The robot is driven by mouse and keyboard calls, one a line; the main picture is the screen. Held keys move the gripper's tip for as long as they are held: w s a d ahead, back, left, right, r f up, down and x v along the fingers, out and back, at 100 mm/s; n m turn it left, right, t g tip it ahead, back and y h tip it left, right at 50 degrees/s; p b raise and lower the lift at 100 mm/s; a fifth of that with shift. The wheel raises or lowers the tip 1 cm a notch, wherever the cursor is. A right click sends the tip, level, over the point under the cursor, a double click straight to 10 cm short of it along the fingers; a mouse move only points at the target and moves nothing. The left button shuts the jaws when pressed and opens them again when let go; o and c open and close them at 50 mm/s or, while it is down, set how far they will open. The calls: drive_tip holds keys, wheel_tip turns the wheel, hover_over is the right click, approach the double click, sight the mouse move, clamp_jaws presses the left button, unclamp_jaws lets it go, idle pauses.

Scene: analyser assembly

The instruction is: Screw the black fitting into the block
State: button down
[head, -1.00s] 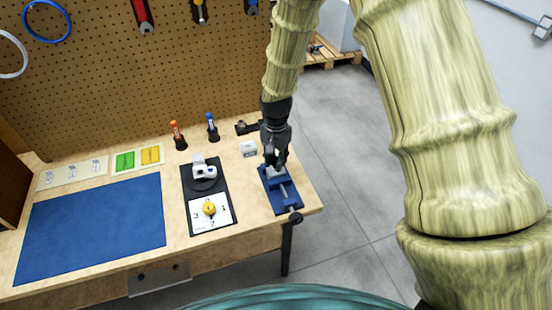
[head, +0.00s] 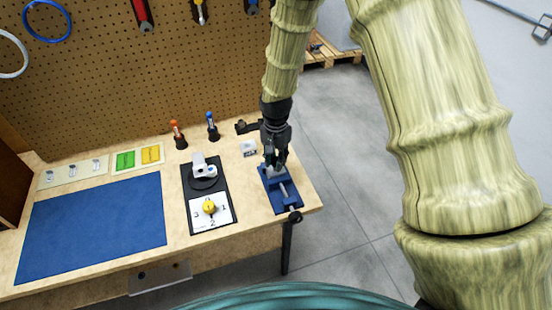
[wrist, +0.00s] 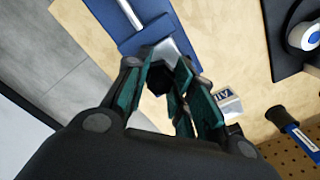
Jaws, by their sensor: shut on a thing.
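My gripper (head: 275,163) points down over the blue vise (head: 290,196) at the right end of the bench. In the wrist view, my gripper (wrist: 168,84) has its green-padded fingers closed around the dark, many-sided black fitting (wrist: 158,79). The light grey block (wrist: 162,52) sits in the vise (wrist: 143,28), right by the fitting. The fitting appears to be at the block, but my fingers hide how deep it sits. In the head view the block (head: 275,174) is partly covered by the fingers, and the fitting cannot be made out.
A small white labelled holder (head: 248,148) stands just left of my gripper. A black panel with a white device (head: 205,170) and yellow knob (head: 210,207) lies further left. Blue and orange screwdrivers (head: 212,127) stand behind. The blue mat (head: 92,228) is clear.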

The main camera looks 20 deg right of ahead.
drive_tip(key=shift+f, duration=0.85)
idle(1.1)
drive_tip(key=shift+r+m+p, duration=0.15)
drive_tip(key=shift+m+p, duration=0.3)
drive_tip(key=shift+m, duration=1.55)
drive_tip(key=shift+p, duration=0.35)
drive_tip(key=shift+m+p, duration=0.45)
drive_tip(key=shift+m, duration=1.55)
